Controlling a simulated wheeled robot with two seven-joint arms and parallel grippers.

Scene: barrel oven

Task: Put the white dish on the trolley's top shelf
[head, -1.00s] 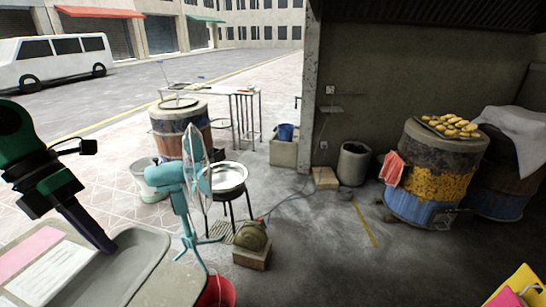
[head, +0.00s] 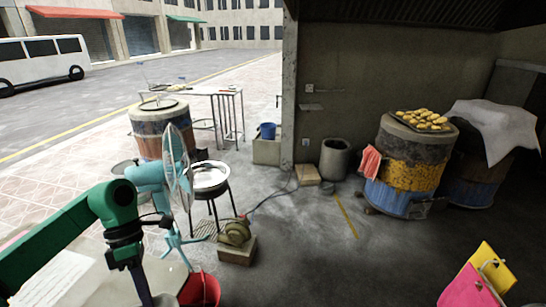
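My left arm comes in from the left, green with a black wrist. Its gripper (head: 146,288) points down over a pale surface (head: 172,277) at the bottom left, and its fingers are too dark and cut off to read. My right gripper is out of view. I cannot make out a white dish for certain. A shiny pale basin (head: 209,176) rests on a dark stool behind the fan, away from my gripper. No trolley is clearly recognisable; a thin-legged metal table (head: 215,93) stands farther back.
A teal fan (head: 178,175) stands close beside my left arm, with a red bucket (head: 200,290) below. A barrel oven (head: 404,168) with breads on top is at right.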

